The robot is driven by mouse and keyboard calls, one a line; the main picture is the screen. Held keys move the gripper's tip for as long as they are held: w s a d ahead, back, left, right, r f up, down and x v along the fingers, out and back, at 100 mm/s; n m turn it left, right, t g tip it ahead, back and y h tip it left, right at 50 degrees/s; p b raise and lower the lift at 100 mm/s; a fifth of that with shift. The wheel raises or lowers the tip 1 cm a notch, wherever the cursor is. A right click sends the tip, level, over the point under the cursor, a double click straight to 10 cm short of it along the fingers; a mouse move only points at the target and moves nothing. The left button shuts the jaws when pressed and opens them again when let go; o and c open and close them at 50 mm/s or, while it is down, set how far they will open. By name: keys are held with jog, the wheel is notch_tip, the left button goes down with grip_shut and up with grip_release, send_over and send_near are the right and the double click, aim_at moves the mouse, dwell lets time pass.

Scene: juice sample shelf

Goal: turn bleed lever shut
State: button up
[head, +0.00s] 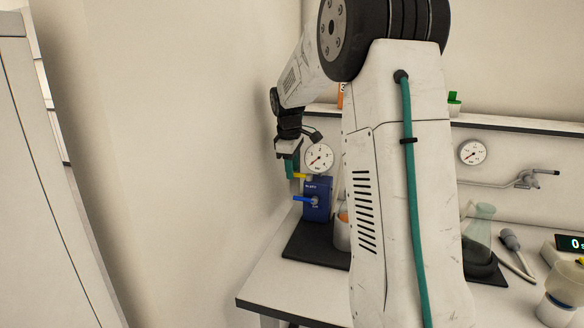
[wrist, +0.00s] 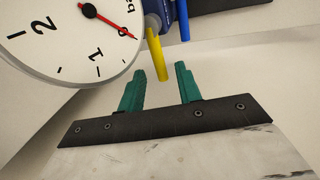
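A blue valve block (head: 317,203) stands on a dark mat, with a yellow lever (head: 301,176) and a lower blue lever (head: 303,199), both pointing left. The block's label is too small to read, so I cannot tell which lever is the bleed lever. My gripper (head: 291,168) is beside the yellow lever. In the wrist view its green fingers (wrist: 159,72) are open, and the yellow lever (wrist: 156,50) has its end at the gap between the fingertips, with no clear contact. The blue lever (wrist: 184,20) is farther right.
A pressure gauge (head: 319,158) sits above the block, close to my gripper; its dial (wrist: 75,30) fills the wrist view's upper left. A beaker with orange liquid (head: 342,228) stands right of the block, partly hidden by my arm. The wall is close on the left.

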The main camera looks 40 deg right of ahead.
notch_tip(320, 180, up, 8)
jog(key=a, duration=0.1)
jog(key=shift+s+a+f, duration=0.15)
jog(key=shift+s+f, duration=0.05)
jog(key=shift+s, duration=0.15)
dwell(0.4)
